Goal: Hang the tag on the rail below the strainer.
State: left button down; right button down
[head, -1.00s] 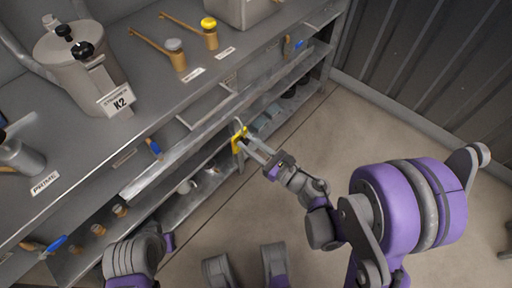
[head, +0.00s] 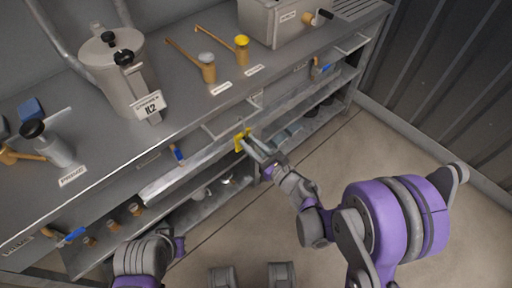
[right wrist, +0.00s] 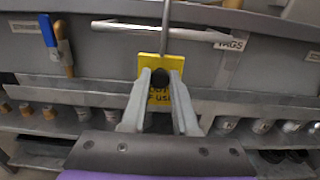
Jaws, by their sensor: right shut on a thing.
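The yellow tag (head: 242,140) is upright in my right gripper (head: 257,150), in front of the bench. In the right wrist view the fingers (right wrist: 160,100) are shut on the tag (right wrist: 152,68), hiding part of its print. A thin grey hook (right wrist: 166,25) rises from the tag and crosses in front of a light rail (right wrist: 130,28); I cannot tell whether they touch. The rail is on the bench front in the head view (head: 228,112). The strainer (head: 118,68), a grey pot marked K2, stands on the bench top. My left gripper's fingers are not visible.
A TAGS label (right wrist: 231,40) is beside the rail's right end. A blue-handled valve (right wrist: 48,35) is to its left. A long ledge (head: 190,170) and lower shelves with small parts run below. The floor (head: 330,150) at right is clear.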

jog(key=shift+w+a, duration=0.45)
jog(key=shift+w, duration=0.1)
jog(key=shift+f+b, duration=0.9)
jog(key=shift+f, duration=0.3)
jog(key=c, duration=0.6)
grip_release()
jog(key=shift+d, duration=0.1)
jog(key=v, duration=1)
jog(key=shift+s+d, duration=0.2)
jog(key=shift+s, duration=0.15)
